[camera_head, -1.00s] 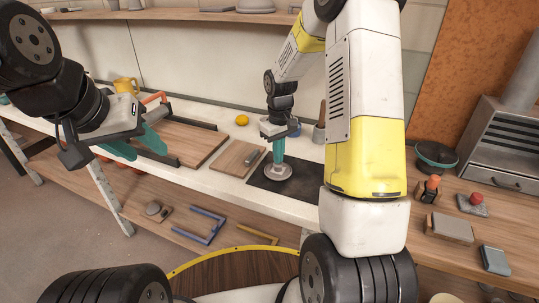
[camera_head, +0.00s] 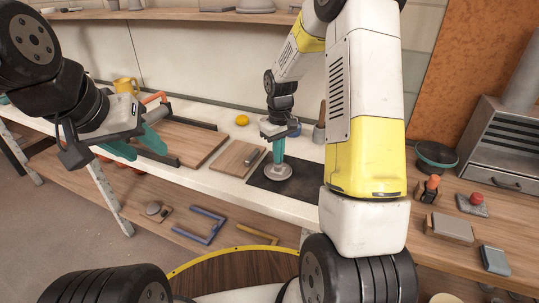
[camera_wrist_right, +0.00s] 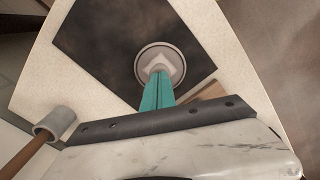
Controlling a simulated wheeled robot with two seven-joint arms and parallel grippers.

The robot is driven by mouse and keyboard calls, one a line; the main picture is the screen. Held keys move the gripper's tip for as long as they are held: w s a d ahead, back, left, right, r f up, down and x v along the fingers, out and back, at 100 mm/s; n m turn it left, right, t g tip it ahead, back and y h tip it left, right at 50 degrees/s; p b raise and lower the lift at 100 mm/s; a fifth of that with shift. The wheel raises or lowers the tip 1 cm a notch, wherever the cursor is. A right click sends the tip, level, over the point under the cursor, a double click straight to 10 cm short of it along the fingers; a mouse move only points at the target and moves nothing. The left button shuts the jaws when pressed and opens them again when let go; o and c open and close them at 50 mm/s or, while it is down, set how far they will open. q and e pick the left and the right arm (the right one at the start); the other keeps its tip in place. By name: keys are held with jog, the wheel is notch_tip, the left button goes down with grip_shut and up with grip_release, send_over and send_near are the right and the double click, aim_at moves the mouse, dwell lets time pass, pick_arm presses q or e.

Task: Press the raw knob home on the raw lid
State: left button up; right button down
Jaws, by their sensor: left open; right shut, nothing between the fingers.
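The raw lid (camera_head: 278,172) is a pale grey disc lying on a dark mat (camera_head: 296,183) on the bench. It also shows in the right wrist view (camera_wrist_right: 185,48). The raw knob (camera_wrist_right: 160,64) is a paler shape at the lid's middle, partly hidden by my fingertips. My right gripper (camera_head: 278,161) is shut and empty, pointing down with its teal fingertips at the knob. Whether the tips touch it or the knob is fully seated, I cannot tell. My left gripper (camera_head: 143,150) is open and empty over the bench's left part, away from the lid.
A wooden board (camera_head: 236,157) with a small grey tool lies left of the mat. A larger board (camera_head: 190,143), a yellow mug (camera_head: 126,85) and a yellow ball (camera_head: 242,120) stand further left and back.

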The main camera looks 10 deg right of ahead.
jog(key=shift+s+f, duration=0.1)
jog(key=shift+f, duration=0.3)
dwell(1.4)
jog(key=shift+r, duration=0.1)
jog(key=shift+r, duration=3.55)
jog(key=s+r+m+t, duration=0.2)
jog(key=s+r+t, duration=0.1)
jog(key=s+r, duration=0.85)
jog(key=s+a+r+m+t+y, duration=0.1)
jog(key=s+r, duration=0.1)
jog(key=s, duration=0.4)
jog(key=s+a+r+m+t+y, duration=0.1)
jog(key=s+r+t, duration=0.1)
jog(key=s, duration=0.4)
jog(key=shift+s+r+m, duration=0.3)
jog(key=shift+r, duration=0.45)
